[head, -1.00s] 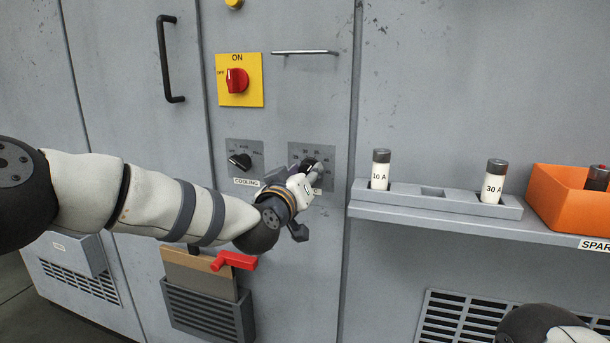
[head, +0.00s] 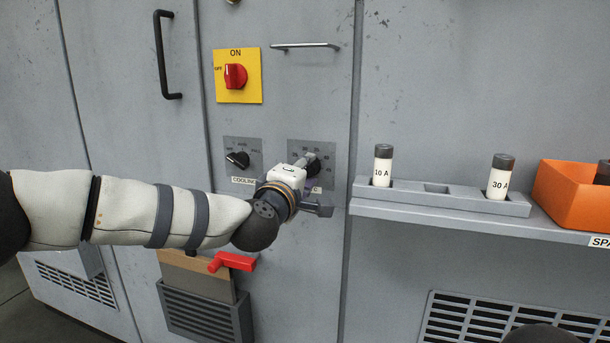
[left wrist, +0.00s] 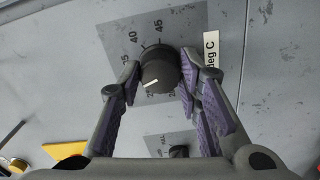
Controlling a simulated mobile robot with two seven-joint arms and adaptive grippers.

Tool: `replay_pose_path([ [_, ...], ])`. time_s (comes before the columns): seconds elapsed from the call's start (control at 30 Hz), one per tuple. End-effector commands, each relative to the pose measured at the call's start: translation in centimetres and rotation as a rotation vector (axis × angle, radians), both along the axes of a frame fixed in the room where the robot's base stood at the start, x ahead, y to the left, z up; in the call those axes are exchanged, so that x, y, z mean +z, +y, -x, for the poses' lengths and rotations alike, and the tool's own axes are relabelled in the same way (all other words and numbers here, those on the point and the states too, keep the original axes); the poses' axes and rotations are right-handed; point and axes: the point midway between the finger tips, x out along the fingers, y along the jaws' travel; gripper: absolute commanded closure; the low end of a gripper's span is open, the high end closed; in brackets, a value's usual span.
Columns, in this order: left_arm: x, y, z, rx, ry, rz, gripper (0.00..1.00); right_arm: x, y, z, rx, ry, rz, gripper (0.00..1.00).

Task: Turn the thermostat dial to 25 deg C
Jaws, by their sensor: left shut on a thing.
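The thermostat dial (left wrist: 160,70) is a black round knob with a white pointer line, on a grey scale plate beside a "deg C" label. It also shows in the head view (head: 314,166), partly behind my gripper. My left gripper (left wrist: 160,75) has its purple-padded fingers on either side of the dial and is shut on it; it also shows in the head view (head: 306,161). In the left wrist view the pointer points to the lower left. 40 and 45 are readable; a finger partly covers other numbers, so the exact setting is unclear. My right gripper is out of view.
The cooling knob (head: 238,160) sits left of the dial, below the red switch (head: 235,76) on its yellow plate. A bar handle (head: 305,45) is above. A shelf (head: 450,222) with fuses (head: 383,166) and an orange bin (head: 568,205) juts out at right.

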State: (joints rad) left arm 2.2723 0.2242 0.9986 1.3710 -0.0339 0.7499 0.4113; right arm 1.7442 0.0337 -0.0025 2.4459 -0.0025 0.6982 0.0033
Motion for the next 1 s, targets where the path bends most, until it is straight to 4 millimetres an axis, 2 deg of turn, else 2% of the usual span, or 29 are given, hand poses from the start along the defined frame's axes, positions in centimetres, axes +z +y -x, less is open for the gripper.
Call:
replay_pose_path([
  [0.5,-0.2,-0.1,0.0,-0.002,0.146,0.437,0.96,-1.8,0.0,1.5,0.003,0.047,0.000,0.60],
  [1.0,0.1,-0.1,0.0,-0.002,0.215,0.659,0.96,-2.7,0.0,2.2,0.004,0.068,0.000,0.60],
])
